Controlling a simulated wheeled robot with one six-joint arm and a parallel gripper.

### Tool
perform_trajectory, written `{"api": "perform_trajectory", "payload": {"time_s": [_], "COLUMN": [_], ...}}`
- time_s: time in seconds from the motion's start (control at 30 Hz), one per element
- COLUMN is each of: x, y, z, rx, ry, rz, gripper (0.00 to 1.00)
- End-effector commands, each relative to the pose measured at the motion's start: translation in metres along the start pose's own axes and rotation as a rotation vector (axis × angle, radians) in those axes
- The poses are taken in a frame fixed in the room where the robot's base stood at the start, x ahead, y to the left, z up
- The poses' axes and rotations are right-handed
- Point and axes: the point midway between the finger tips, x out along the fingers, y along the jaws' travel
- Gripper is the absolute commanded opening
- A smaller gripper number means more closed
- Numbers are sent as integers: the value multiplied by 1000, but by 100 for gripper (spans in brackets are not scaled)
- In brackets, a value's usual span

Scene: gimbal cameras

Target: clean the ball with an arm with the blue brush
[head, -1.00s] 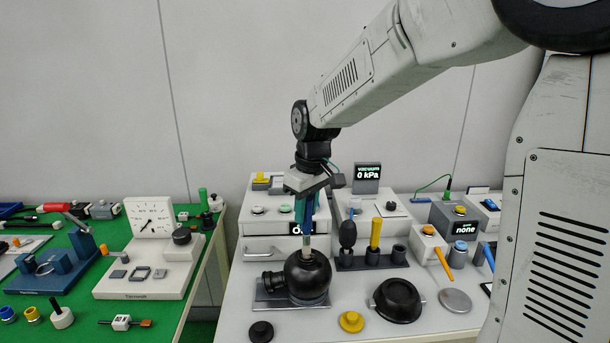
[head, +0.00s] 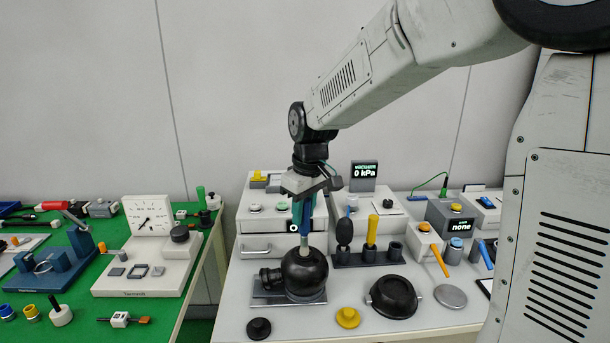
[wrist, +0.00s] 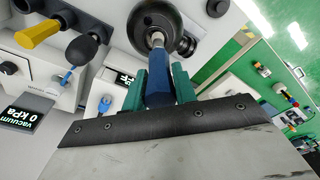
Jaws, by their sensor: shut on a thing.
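My gripper (head: 304,205) is shut on the blue brush (head: 306,228) and points down, holding it upright above the ball. The black ball with an arm (head: 304,274) sits on a grey plate (head: 262,298) on the white table, its short arm pointing left. The brush's pale tip meets the top of the ball in the head view; whether it presses on it I cannot tell. In the wrist view the blue brush (wrist: 159,88) is between the green fingers, with its tip over the ball (wrist: 152,22).
A dark rack (head: 368,258) with a yellow-handled tool (head: 371,231) and a black bulb blower (head: 344,233) stands close to the right. A black bowl-like part (head: 396,296), a yellow knob (head: 347,318) and a black knob (head: 258,328) lie in front. A drawer unit (head: 262,247) stands behind.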

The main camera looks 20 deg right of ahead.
Motion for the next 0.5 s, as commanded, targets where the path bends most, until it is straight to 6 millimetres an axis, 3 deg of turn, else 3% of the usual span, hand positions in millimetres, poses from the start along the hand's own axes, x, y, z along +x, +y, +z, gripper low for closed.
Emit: {"api": "perform_trajectory", "payload": {"time_s": [0.07,0.13,0.5], "x": [-3,-23,-54], "y": [0,0,0], "z": [-1,-3,-6], "rx": [-1,1,1], "ry": [2,6,3], "rz": [1,3,1], "gripper": [1,1,1]}}
